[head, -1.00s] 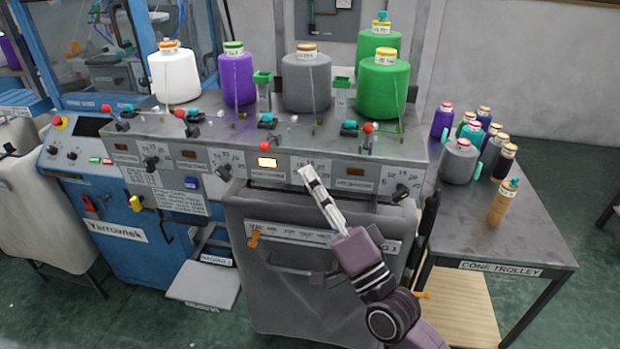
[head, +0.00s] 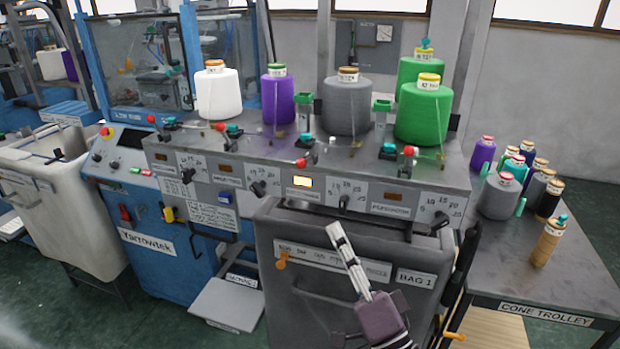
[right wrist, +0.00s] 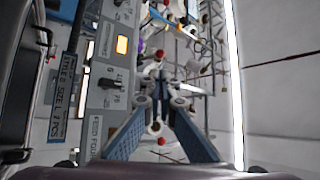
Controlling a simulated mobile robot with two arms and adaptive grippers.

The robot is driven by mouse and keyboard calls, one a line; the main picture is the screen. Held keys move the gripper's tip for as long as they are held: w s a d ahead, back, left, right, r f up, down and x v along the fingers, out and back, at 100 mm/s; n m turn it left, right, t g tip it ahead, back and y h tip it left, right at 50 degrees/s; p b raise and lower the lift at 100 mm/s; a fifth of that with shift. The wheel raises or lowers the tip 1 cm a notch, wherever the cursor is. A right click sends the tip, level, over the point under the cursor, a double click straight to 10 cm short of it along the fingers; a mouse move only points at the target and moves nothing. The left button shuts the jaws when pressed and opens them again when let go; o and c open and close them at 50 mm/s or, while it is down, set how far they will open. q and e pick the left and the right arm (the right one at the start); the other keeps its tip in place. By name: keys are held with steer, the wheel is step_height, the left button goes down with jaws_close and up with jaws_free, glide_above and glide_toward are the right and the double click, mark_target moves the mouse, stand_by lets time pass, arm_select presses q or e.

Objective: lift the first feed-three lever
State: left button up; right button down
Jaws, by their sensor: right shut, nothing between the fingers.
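The feed-three lever shows as a red ball knob (head: 301,162) at the machine's front edge, just above a lit orange lamp (head: 302,182). In the right wrist view, a red knob (right wrist: 160,54) stands level with the lit lamp (right wrist: 122,44), beyond my fingers. My right gripper (head: 334,229) is shut and empty. In the head view its pale fingers point up toward the panel, below and right of the knob, apart from it in the picture. In the right wrist view, the fingers (right wrist: 157,98) converge near the panel labelled feed four. My left gripper is not in view.
Other red knobs (head: 220,126) (head: 408,150) line the machine edge. Yarn cones, including a green one (head: 424,112), stand on top. A grey bag (head: 330,290) hangs below the panel. The cone trolley (head: 580,265) stands at the right with several cones.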

steer(key=p+x, duration=0.4)
steer(key=x, duration=0.7)
steer(key=shift+w+a+r, duration=0.1)
steer(key=shift+w+r, duration=0.05)
steer(key=shift+r, duration=0.05)
steer(key=shift+w+a+r, duration=0.15)
steer(key=shift+w+a, duration=0.1)
steer(key=shift+w, duration=0.2)
steer(key=shift+r+p, duration=0.45)
steer(key=shift+r, duration=0.2)
step_height(320, 180, up, 6)
glide_above(304, 167)
steer(key=w+d, duration=0.1)
steer(key=d, duration=0.1)
steer(key=shift+d+p, duration=0.1)
steer(key=shift+p, duration=0.2)
stand_by(1.0)
